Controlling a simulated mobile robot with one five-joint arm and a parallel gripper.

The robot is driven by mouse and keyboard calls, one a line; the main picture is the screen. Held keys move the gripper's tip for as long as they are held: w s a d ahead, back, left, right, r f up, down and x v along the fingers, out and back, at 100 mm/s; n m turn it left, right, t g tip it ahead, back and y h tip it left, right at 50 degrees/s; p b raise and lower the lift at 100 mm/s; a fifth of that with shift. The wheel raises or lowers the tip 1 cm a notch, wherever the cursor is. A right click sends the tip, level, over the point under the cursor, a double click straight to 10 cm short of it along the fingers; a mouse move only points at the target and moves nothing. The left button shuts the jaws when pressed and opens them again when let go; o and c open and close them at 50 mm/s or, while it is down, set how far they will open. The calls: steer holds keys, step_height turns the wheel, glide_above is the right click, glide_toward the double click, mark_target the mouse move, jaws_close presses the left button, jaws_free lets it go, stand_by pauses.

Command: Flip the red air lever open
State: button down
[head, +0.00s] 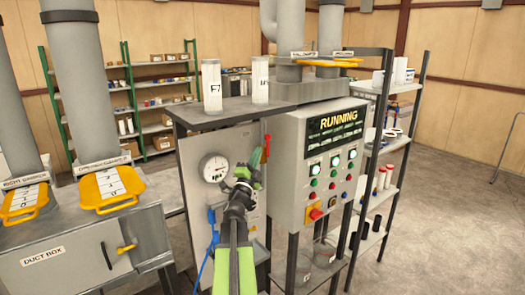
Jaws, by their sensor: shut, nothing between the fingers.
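The red air lever (267,146) is a thin red bar on the right side of the grey panel (234,142). It stands nearly upright. My gripper (258,156) is shut and empty, just left of the lever in the picture. I cannot tell whether its tips touch the lever. My green and black arm rises from the bottom of the view and hides part of the panel and the lever's lower end.
A round gauge (213,167) and a blue hose (207,258) sit left of my arm. A control cabinet (290,175) reading "RUNNING" stands close on the right. Two white cylinders stand on the shelf (235,112) above the panel. A duct box (80,250) is at left. Open floor lies right.

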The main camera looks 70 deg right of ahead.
steer(key=r+b+v, duration=0.1)
steer(key=v, duration=0.6)
steer(key=shift+w+a+b, duration=0.15)
steer(key=shift+a+b, duration=0.2)
steer(key=shift+a, duration=0.15)
steer(key=shift+w, duration=0.1)
